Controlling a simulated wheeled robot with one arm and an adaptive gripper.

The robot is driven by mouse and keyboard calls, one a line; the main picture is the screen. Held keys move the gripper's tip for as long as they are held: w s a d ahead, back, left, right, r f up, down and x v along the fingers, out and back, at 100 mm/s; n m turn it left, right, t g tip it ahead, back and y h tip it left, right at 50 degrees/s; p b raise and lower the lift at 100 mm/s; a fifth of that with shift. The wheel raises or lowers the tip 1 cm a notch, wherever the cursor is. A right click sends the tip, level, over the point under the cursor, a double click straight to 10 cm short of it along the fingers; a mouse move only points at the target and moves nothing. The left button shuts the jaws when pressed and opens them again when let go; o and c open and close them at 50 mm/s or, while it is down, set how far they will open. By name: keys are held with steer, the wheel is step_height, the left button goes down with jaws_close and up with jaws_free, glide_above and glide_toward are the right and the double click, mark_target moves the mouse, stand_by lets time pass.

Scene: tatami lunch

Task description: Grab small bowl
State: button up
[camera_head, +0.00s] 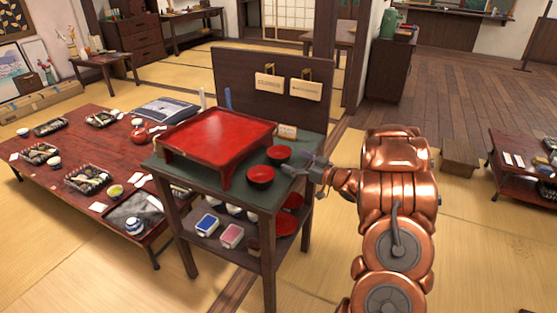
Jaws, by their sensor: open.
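Two small dark bowls with red insides stand on the green top of a wooden stand (233,206). The nearer bowl (260,177) sits at the front right of a raised red tray table. The farther bowl (279,154) sits just behind it and to the right. My gripper (296,168) is open at the stand's right edge, close to the right of both bowls. It holds nothing. I cannot tell whether a finger touches a bowl. Neither bowl is clearly hidden.
The red tray table (219,130) fills most of the stand's top. A dark back panel (240,80) with hanging tags rises behind. The lower shelf holds boxes and red dishes (285,222). A low table (75,150) with set meals is at left.

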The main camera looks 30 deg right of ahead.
mark_target(270, 150)
steer(key=shift+x, duration=3.25)
steer(key=shift+d+r, duration=0.1)
steer(key=shift+d, duration=0.05)
steer(key=shift+c, duration=0.3)
steer(key=c, duration=0.9)
